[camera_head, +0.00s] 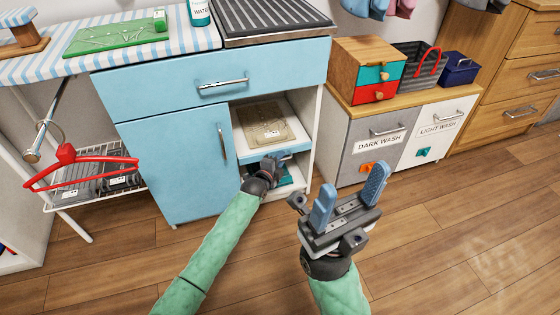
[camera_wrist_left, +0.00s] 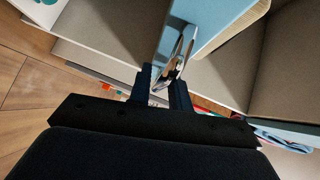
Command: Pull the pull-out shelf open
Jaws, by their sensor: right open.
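The pull-out shelf has a narrow light-blue front (camera_head: 298,152) and sits in the open bay on the right side of the blue cabinet. A flat beige item (camera_head: 264,123) lies in the bay above that front. My left gripper (camera_head: 272,162) is at the shelf front, with its arm hiding part of it. In the left wrist view, the fingers (camera_wrist_left: 160,92) are close together on either side of the metal shelf handle (camera_wrist_left: 182,48), shut on it. My right gripper (camera_head: 348,200) is open and empty, above the floor in front of the cabinet.
The blue cabinet has a closed door (camera_head: 180,160) and a closed drawer (camera_head: 215,82). Laundry bins (camera_head: 400,135) stand to the right. A red hanger (camera_head: 80,165) and wire rack (camera_head: 85,185) are at left. The wooden floor (camera_head: 450,240) at front right is clear.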

